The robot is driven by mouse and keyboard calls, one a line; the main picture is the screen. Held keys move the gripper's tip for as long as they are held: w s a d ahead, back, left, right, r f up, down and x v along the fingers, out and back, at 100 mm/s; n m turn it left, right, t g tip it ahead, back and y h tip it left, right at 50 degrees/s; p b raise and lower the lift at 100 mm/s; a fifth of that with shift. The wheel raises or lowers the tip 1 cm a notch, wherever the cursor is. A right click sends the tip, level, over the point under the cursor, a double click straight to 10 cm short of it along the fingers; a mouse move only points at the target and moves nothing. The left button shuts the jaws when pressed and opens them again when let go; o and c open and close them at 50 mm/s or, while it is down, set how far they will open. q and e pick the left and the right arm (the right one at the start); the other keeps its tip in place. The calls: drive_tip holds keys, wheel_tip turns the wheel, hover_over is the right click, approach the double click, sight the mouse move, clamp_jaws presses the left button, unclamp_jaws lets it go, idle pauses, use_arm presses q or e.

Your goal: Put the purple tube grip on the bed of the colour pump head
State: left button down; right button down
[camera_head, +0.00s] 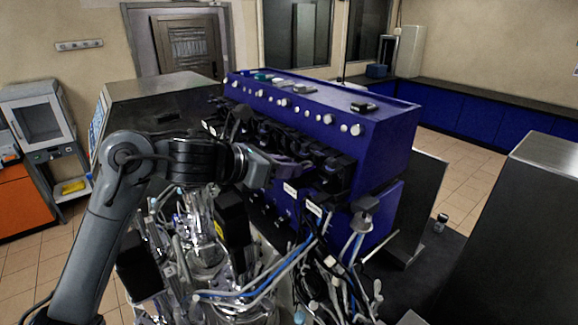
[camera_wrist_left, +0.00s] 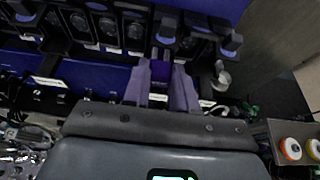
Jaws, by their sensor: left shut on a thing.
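My left gripper (camera_head: 300,172) reaches in front of the blue bioreactor housing (camera_head: 385,145), near the row of black pump heads (camera_head: 262,132). In the left wrist view its two fingers (camera_wrist_left: 162,92) are shut on the purple tube grip (camera_wrist_left: 160,70), which sits between them. The black pump heads (camera_wrist_left: 108,28) also line the top of this view, and one with a purple-grey top (camera_wrist_left: 168,28) lies just beyond the grip. I cannot tell whether the grip touches a pump bed. The grip is too dark to make out in the head view. My right gripper is not in view.
Glass vessels with crowded tubes (camera_head: 205,240) stand below my left arm. Blue and clear tubing (camera_head: 265,285) loops in front of the housing. A dark steel cabinet (camera_head: 520,220) stands at the right. A small jar (camera_head: 440,222) stands on the dark surface between.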

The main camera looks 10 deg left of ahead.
use_arm(q)
drive_tip(key=shift+p+x, duration=0.35)
drive_tip(key=shift+x, duration=0.4)
drive_tip(key=shift+f, duration=0.45)
drive_tip(key=shift+f, duration=0.15)
drive_tip(key=c, duration=0.9)
unclamp_jaws()
